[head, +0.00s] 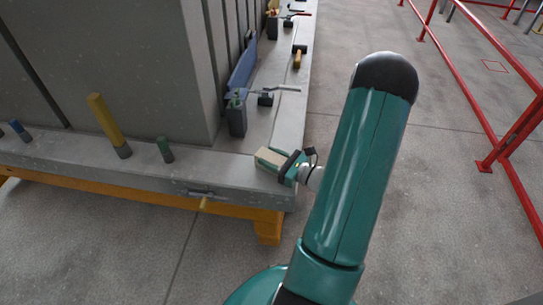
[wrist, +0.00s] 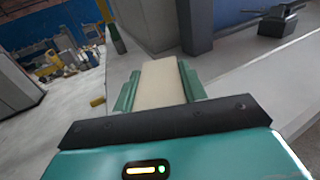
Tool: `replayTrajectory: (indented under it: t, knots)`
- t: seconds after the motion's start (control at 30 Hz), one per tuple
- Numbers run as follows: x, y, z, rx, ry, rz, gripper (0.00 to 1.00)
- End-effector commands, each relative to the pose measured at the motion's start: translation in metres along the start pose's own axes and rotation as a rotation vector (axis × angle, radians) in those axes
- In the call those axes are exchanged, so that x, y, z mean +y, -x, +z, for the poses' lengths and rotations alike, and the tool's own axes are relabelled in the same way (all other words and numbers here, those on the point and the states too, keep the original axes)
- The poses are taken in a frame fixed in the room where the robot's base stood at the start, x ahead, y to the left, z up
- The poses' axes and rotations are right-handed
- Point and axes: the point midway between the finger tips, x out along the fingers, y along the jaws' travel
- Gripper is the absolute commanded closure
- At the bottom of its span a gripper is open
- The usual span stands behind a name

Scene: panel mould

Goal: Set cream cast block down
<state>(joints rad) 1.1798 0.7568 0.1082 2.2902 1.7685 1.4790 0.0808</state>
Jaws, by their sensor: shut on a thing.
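The cream cast block (head: 270,157) is a pale, oblong piece at the near corner of the grey mould ledge (head: 190,171). It also shows in the wrist view (wrist: 160,84), lying lengthwise between two green fingers. My gripper (head: 284,164) is shut on the block, and in the wrist view the fingers (wrist: 161,88) are at its two sides. The block is over or on the ledge; I cannot tell whether its underside touches it. Its lower faces are hidden.
A dark grey clamp post (head: 236,117) stands behind the block, with a lever clamp (head: 266,98) beyond. A green peg (head: 165,150) and a yellow-handled bar (head: 105,122) stand on the ledge to the left. A red railing (head: 500,150) is at the right, across open floor.

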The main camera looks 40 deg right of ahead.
Motion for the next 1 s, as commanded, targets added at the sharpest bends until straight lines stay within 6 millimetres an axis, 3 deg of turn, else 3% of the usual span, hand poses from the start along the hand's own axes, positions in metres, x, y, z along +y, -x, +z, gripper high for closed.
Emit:
replayTrajectory:
  t: [0.27, 0.3, 0.4, 0.77, 1.0]
  knots:
    - [0.0, 0.0, -0.002, -0.001, 0.0, -0.002, 0.89]
    - [0.0, 0.0, -0.002, 0.0, 0.0, -0.002, 0.56]
    - [0.0, 0.0, -0.002, 0.0, 0.0, -0.002, 0.37]
    - [-0.001, -0.001, 0.001, 0.0, 0.001, -0.001, 0.36]
    - [-0.002, 0.035, 0.001, 0.001, 0.0, -0.005, 0.36]
